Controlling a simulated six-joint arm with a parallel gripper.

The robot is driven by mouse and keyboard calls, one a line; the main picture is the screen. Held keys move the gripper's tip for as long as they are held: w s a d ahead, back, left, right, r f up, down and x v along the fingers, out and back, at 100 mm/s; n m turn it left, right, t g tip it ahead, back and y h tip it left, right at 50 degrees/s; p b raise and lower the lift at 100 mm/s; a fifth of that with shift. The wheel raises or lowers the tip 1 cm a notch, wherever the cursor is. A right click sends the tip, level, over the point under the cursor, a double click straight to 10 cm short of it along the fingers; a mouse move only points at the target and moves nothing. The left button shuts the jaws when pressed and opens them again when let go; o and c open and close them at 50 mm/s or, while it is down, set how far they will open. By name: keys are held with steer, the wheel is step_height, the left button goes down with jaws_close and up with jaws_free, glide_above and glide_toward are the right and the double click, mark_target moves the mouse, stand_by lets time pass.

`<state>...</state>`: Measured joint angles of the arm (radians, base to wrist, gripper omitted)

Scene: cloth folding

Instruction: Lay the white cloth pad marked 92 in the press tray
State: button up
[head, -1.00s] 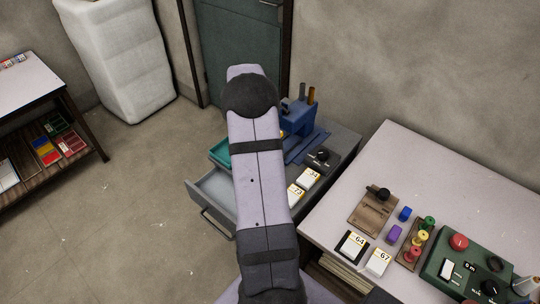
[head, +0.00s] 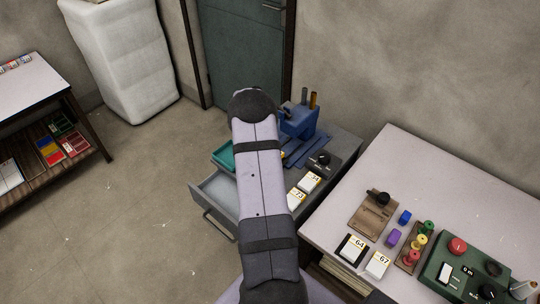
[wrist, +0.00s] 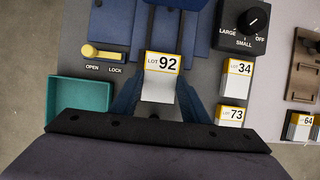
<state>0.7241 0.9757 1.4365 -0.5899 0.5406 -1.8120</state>
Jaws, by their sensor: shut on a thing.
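The white cloth pad marked LOT 92 (wrist: 158,92) has a yellow-edged label and lies between the two blue fingers of my gripper (wrist: 160,102) in the wrist view. My gripper is shut on it. The pad is just in front of the blue press (wrist: 168,18) and its flat blue plates; I cannot tell its height above the surface. A teal open tray (wrist: 80,93) sits left of the fingers. It also shows in the head view (head: 223,153), where the blue press (head: 299,122) stands behind my arm. My arm hides the gripper and pad there.
Pads 34 (wrist: 237,75) and 73 (wrist: 231,114) lie right of my gripper. A dial box (wrist: 244,25) and a yellow OPEN/LOCK lever (wrist: 103,52) flank the press. An open drawer (head: 216,192) juts out below. The right-hand table (head: 440,180) holds pads 64, 67 and controls.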

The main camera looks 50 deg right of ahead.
steer(key=shift+f, duration=0.65)
steer(key=shift+f, duration=0.1)
steer(key=shift+f, duration=0.1)
steer(key=o, duration=1)
steer(key=shift+r, duration=0.3)
steer(key=b+v, duration=0.2)
steer(key=v, duration=1)
steer(key=shift+a, duration=0.1)
